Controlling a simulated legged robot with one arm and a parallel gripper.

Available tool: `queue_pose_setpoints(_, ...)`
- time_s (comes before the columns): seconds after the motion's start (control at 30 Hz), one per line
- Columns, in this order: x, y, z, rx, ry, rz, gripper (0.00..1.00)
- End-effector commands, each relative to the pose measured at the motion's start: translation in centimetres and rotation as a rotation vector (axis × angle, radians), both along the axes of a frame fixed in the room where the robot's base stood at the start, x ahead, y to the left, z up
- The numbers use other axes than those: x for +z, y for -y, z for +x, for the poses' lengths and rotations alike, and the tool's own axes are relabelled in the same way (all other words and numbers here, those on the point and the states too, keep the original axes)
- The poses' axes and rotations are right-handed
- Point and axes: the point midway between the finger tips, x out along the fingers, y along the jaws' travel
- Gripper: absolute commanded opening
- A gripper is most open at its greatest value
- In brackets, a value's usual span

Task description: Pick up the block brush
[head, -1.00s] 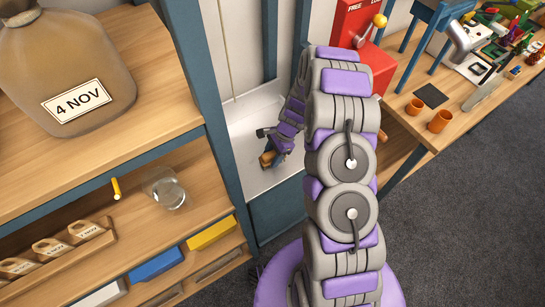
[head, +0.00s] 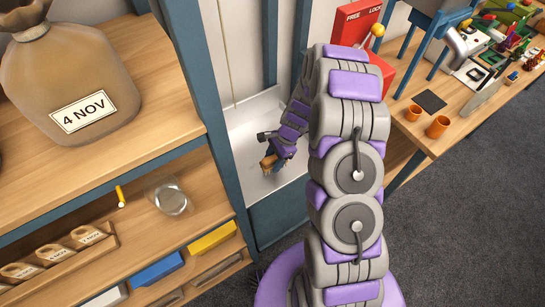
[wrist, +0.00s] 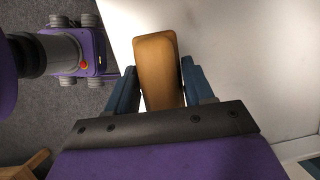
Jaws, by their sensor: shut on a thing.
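The block brush (wrist: 158,65) shows in the wrist view as a brown wooden block between the two blue fingers of my gripper (wrist: 160,90). The fingers are shut on its sides. In the head view my gripper (head: 270,163) is low over the white surface (head: 258,112) beside the shelf, with a small brown part of the brush (head: 267,164) showing at its tip. The brush's lower end and bristles are hidden. I cannot tell whether it touches the white surface.
A wooden shelf (head: 165,120) with a sack labelled 4 NOV (head: 70,75) stands at the left. A clear jar (head: 171,199) and a yellow peg (head: 120,196) are below. A red FREE/LOCK box (head: 358,25) and a workbench with orange cups (head: 438,127) are right.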

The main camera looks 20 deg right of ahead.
Motion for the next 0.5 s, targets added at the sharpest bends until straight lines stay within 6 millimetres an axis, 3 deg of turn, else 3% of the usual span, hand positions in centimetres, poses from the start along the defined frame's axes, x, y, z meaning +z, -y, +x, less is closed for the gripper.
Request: queue_pose_setpoints(0.5,1.1,-0.4,-10.5,-0.001,-0.003,0.003,0.14)
